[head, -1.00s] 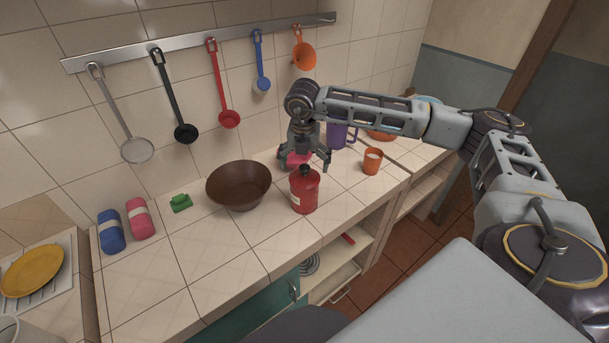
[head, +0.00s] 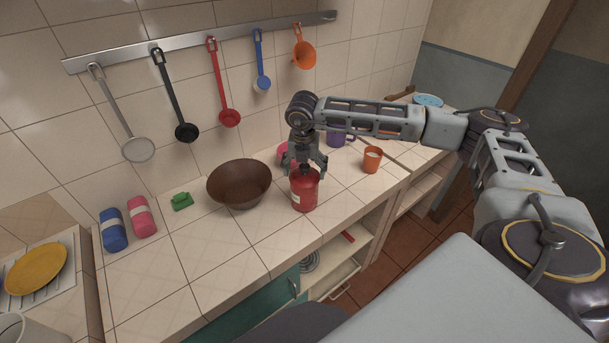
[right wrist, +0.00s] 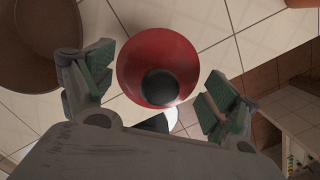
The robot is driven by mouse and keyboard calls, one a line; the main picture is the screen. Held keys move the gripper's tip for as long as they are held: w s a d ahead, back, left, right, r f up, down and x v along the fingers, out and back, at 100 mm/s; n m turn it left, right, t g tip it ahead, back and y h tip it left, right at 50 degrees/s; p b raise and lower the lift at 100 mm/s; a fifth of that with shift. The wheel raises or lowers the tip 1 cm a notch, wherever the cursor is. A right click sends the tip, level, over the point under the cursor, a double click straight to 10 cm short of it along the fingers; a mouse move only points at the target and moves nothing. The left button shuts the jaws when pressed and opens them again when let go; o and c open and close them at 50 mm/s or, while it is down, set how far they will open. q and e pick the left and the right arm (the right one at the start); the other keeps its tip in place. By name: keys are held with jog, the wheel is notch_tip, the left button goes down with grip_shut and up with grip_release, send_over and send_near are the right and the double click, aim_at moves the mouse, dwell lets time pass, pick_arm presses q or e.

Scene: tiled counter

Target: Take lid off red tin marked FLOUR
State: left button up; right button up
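The red tin (head: 305,193) stands upright on the tiled counter, right of the brown bowl. A pale label shows at its left side, but I cannot read it. In the right wrist view the tin's red lid (right wrist: 158,60) with its dark round knob (right wrist: 161,87) is seen from above. My right gripper (head: 304,172) is directly over the tin, pointing down. Its fingers (right wrist: 155,95) are open, spread to either side of the knob, with gaps on both sides. In the head view the fingers mostly hide the knob. My left gripper is not in view.
The brown bowl (head: 239,183) stands close left of the tin. A pink object (head: 284,151) is just behind it, partly hidden by the gripper. An orange cup (head: 372,160) and a purple mug (head: 336,138) stand to the right. The front of the counter is clear.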

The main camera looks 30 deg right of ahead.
aim_at(304, 165)
jog(key=shift+s, duration=0.15)
jog(key=c, duration=1.1)
jog(key=shift+c, duration=0.6)
jog(key=shift+s+f, duration=0.15)
jog(key=shift+a, duration=0.1)
jog(key=shift+r, duration=0.5)
grip_shut()
jog(key=r, duration=0.3)
jog(key=r+b, duration=0.1)
jog(key=r, duration=0.2)
jog(key=r+b, duration=0.1)
jog(key=r, duration=0.2)
jog(key=shift+w+r, duration=0.2)
jog(key=shift+w, duration=0.1)
